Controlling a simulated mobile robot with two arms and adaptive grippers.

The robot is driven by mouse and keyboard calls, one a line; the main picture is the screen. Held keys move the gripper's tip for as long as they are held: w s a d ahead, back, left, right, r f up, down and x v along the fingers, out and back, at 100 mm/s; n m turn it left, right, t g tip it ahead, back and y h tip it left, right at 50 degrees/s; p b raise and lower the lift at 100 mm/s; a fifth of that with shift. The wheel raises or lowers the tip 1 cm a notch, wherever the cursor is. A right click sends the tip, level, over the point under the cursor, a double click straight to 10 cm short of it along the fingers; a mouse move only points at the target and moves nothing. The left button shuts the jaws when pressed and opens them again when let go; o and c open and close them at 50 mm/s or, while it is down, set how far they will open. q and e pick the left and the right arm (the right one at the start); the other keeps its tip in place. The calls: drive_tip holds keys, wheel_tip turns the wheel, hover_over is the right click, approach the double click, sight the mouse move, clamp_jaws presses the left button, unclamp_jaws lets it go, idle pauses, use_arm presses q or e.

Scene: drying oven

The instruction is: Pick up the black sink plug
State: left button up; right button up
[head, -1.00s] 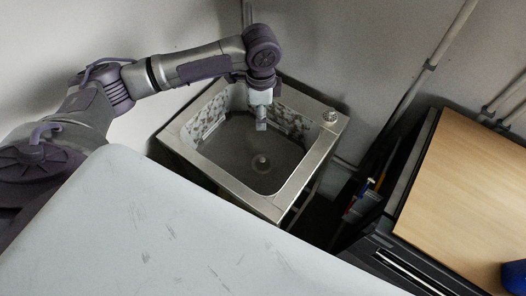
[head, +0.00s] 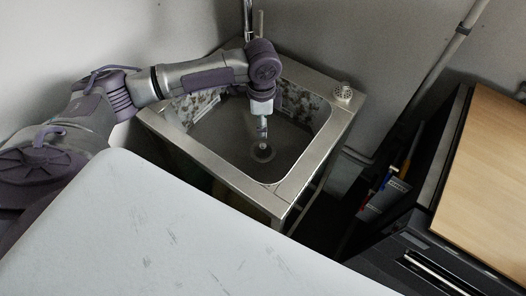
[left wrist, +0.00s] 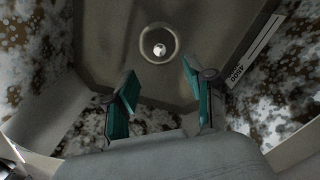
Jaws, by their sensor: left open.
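A round fitting (head: 263,152) with a pale centre sits in the floor of the metal sink (head: 313,165). It also shows in the left wrist view (left wrist: 159,43) as a ring around a small white knob. I cannot tell whether this is the black plug or the drain, and no clearly black plug shows elsewhere. My left gripper (head: 263,135) points down inside the sink, above the fitting. In the left wrist view my left gripper (left wrist: 160,84) has its two teal-padded fingers apart and nothing between them. My right gripper is not in view.
The sink's walls have mottled grey panels around the gripper. A pale perforated round thing (head: 343,92) stands on the rim's right corner. A tap (head: 248,20) rises behind the sink. A white tabletop (head: 170,235) lies in front, and a dark cabinet with a wooden top (head: 490,170) stands right.

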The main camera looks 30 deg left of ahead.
use_arm(q)
hover_over(264, 145)
drive_tip(key=f, duration=0.6)
drive_tip(key=shift+s+a, duration=0.1)
drive_tip(key=shift+a, duration=0.15)
drive_tip(key=f, duration=0.5)
drive_tip(key=shift+d+b, duration=0.25)
drive_tip(key=shift+b, duration=0.1)
drive_tip(key=shift+c, duration=0.2)
clamp_jaws()
